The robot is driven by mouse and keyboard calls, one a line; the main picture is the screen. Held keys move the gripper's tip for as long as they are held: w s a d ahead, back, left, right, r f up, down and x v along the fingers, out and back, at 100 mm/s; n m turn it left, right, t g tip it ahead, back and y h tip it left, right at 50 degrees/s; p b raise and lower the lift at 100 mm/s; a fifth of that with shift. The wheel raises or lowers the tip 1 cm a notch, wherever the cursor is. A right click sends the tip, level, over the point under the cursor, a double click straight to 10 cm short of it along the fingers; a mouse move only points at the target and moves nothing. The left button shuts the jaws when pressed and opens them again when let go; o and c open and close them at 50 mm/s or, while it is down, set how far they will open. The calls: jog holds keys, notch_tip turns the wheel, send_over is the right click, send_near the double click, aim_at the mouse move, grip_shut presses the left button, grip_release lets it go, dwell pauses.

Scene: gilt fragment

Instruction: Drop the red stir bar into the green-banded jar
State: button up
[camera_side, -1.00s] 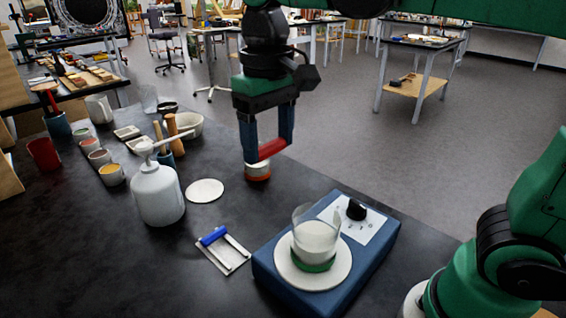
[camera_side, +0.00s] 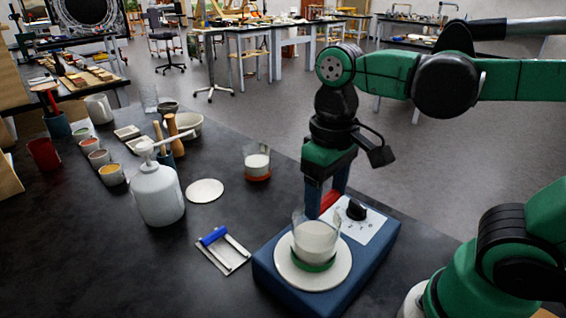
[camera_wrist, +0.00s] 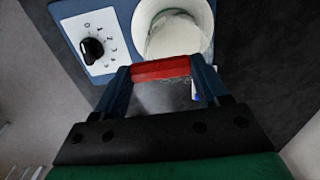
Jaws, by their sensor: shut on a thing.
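The red stir bar (camera_side: 329,201) is gripped between the fingers of my gripper (camera_side: 327,198). In the wrist view the red bar (camera_wrist: 160,69) spans the two fingertips, close beside the jar's rim in the picture. The green-banded jar (camera_side: 314,243) is clear glass with white contents and stands upright on the round white plate of a blue hotplate. It also shows in the wrist view (camera_wrist: 176,35). In the side view my gripper is behind the jar, at about rim height or a little above. The bar's lower part is partly hidden there.
The blue stirrer (camera_side: 275,277) has a black knob (camera_side: 356,210). An orange-banded jar (camera_side: 257,163) stands behind left. A blue bar lies on a white rack (camera_side: 222,249). A white pump bottle (camera_side: 158,193), a white disc (camera_side: 205,190) and several paint cups are further left.

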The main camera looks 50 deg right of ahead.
aim_at(326, 198)
jog(key=shift+f, duration=0.3)
jog(key=o, duration=1.2)
jog(key=shift+o, duration=0.2)
jog(key=shift+r, duration=0.1)
jog(key=shift+r, duration=2.75)
